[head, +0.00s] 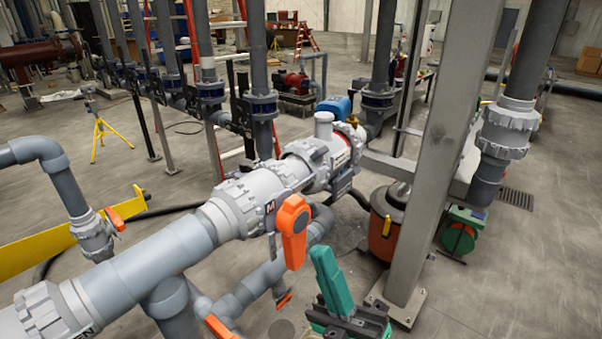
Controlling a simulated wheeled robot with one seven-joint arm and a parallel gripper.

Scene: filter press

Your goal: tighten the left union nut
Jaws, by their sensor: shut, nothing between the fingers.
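A large grey ribbed nut (234,207) sits on the thick grey pipe, just left of the orange valve handle (293,228). Another ribbed grey nut (42,314) is at the lower left, cut by the picture edge. More ribbed collars (309,157) lie farther along the pipe. I cannot tell for certain which is the left union nut. My gripper (325,262), with teal fingers and a black mount, rises from the bottom edge, right of and below the orange handle. It is shut and empty, apart from the nuts. Its lower part is cut off.
A grey steel post (430,160) stands close to the right of my gripper. An orange-and-grey vacuum (384,225) is behind the gripper. A lower grey pipe (255,285) runs beneath the main pipe. Another orange handle (218,327) is at the bottom. Open floor lies at right.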

